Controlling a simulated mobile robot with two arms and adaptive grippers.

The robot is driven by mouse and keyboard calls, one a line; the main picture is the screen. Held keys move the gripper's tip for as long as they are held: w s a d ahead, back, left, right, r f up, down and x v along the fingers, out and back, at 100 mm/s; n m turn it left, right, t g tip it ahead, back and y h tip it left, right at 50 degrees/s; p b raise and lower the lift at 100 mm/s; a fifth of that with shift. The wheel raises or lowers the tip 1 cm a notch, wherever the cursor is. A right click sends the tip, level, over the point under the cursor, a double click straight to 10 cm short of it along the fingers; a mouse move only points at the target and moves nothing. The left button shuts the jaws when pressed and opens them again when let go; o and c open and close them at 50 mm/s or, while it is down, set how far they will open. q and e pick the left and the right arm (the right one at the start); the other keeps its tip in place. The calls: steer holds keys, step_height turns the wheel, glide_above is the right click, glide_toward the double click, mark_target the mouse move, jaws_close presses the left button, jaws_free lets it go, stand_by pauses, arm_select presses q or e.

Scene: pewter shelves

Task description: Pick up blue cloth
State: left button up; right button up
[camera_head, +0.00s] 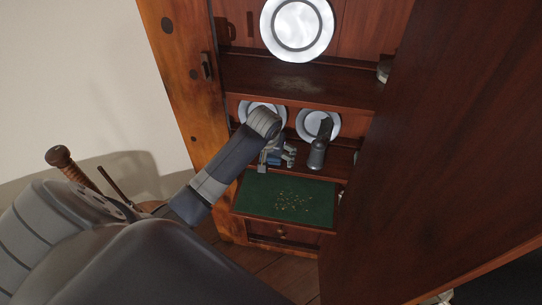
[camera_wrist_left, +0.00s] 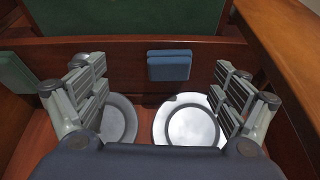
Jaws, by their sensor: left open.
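The blue cloth (camera_wrist_left: 169,65) shows in the left wrist view as a small, folded-looking blue block against a reddish-brown wooden panel. It lies ahead of my left gripper (camera_wrist_left: 165,92), roughly centred between the spread fingers and apart from them. The gripper is open and empty. In the head view my left gripper (camera_head: 278,156) is inside the cabinet, just above the green panel. I cannot make out the cloth in the head view; the arm and gripper may cover it. My right gripper is not in view.
Two plates stand on the lower shelf (camera_head: 262,113) (camera_head: 318,124); a larger plate (camera_head: 297,26) stands above. The green panel (camera_head: 285,198) juts out below, with a drawer (camera_head: 283,232) under it. A large dark wooden door (camera_head: 450,140) blocks the right side.

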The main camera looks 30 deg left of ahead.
arm_select(q)
steer(key=w+a+r+n, duration=0.1)
steer(key=w+a+r, duration=0.1)
steer(key=w, duration=0.1)
glide_above(271, 158)
step_height(271, 158, down, 5)
steer(key=shift+s+x, duration=0.15)
steer(key=shift+x, duration=1.15)
steer(key=shift+s+x, duration=0.15)
steer(key=shift+x, duration=1.2)
steer(key=shift+c, duration=0.2)
steer(key=c, duration=1.1)
